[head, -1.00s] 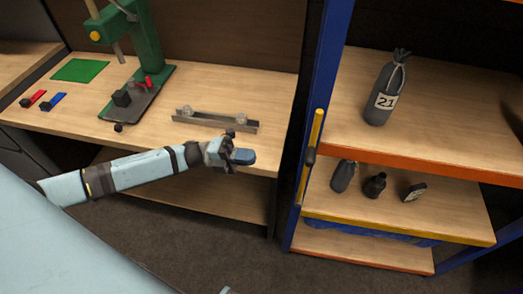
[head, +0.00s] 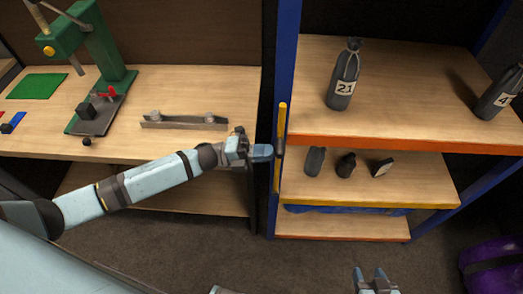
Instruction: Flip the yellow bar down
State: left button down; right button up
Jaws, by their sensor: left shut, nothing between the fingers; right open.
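The yellow bar (head: 282,122) stands upright along the front of the blue rack post (head: 288,60), with a dark fitting near its middle. My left gripper (head: 264,152) is shut and empty. Its blue fingertips point right and are close beside the bar's middle; I cannot tell whether they touch it. My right gripper (head: 374,275) is open and empty at the bottom edge, with its fingers pointing up, well below the rack's shelves.
Small dark items, including a bottle (head: 346,165), sit on the shelf below. A workbench (head: 205,85) with a green press (head: 95,50) is at left.

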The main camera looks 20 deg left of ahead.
pick_arm(q)
jog(key=x, duration=0.4)
jog(key=shift+d+f+b, duration=0.1)
jog(key=shift+f+b, duration=0.15)
jog(key=shift+b, duration=0.05)
pick_arm(e)
jog(key=shift+f, duration=0.3)
pick_arm(q)
jog(key=shift+a+f, duration=0.1)
jog(key=shift+a, duration=0.3)
jog(key=s+r+b+v, duration=0.1)
jog(key=b+v, duration=0.1)
jog(key=v, duration=0.5)
jog(key=b, duration=0.1)
send_near(278, 153)
jog(key=a, duration=0.3)
jog(key=shift+w+a+f, duration=0.1)
jog(key=shift+a+f, duration=0.2)
jog(key=shift+a, duration=0.05)
pick_arm(e)
jog(key=s+f, duration=0.1)
jog(key=s+a+f, duration=0.1)
jog(key=f, duration=0.1)
jog(key=shift+a+f, duration=0.1)
jog(key=shift+a, duration=0.1)
